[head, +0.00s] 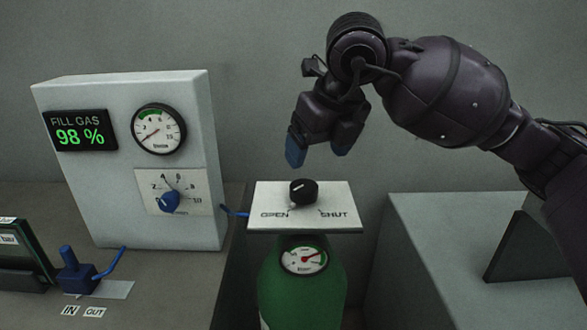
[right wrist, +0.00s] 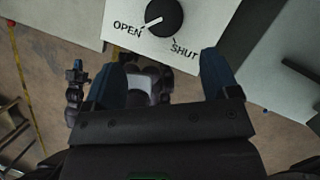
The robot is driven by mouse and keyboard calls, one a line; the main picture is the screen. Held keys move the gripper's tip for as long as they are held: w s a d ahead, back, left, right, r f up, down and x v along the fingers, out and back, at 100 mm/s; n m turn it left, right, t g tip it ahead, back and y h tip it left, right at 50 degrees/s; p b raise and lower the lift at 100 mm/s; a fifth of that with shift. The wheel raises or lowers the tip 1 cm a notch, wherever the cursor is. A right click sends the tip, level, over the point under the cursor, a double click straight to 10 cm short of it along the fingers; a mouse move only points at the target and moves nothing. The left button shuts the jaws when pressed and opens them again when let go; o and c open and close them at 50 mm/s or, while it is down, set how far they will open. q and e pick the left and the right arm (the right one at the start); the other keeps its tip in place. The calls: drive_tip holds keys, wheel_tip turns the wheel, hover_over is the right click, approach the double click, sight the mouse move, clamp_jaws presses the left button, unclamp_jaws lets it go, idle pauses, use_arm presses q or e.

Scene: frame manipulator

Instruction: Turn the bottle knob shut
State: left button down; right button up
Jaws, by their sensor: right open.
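The black round bottle knob (head: 303,191) sits on a white plate (head: 345,222) marked OPEN at left and SHUT at right. In the right wrist view the knob (right wrist: 164,17) has a white pointer line toward OPEN. The green gas bottle (head: 300,285) with a round gauge (head: 303,260) stands below the plate. My right gripper (head: 318,151) is open and empty above the knob, its blue fingers apart and not touching it. In the right wrist view a small dark shape with a blue tip (right wrist: 77,66), apparently my left gripper, is far off; its jaws are unclear.
A grey panel (head: 90,195) at left carries a FILL GAS 98 % display (head: 80,130), a gauge (head: 158,129) and a blue dial (head: 169,201). A blue IN/OUT valve (head: 77,271) is at lower left. A grey block (head: 440,225) stands at right of the bottle.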

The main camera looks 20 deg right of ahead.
sight(305, 186)
drive_tip(key=x, duration=0.5)
drive_tip(key=b+x, duration=0.1)
drive_tip(key=x, duration=0.2)
drive_tip(key=shift+w+d, duration=0.2)
drive_tip(key=shift+d, duration=0.1)
drive_tip(key=shift+x, duration=0.95)
use_arm(q)
drive_tip(key=shift+s+f, duration=0.4)
drive_tip(key=shift+f, duration=0.45)
use_arm(e)
drive_tip(key=shift+r, duration=0.1)
drive_tip(key=shift+c, duration=0.3)
drive_tip(key=c, duration=0.9)
use_arm(q)
drive_tip(key=shift+a, duration=0.1)
use_arm(e)
drive_tip(key=shift+o, duration=0.2)
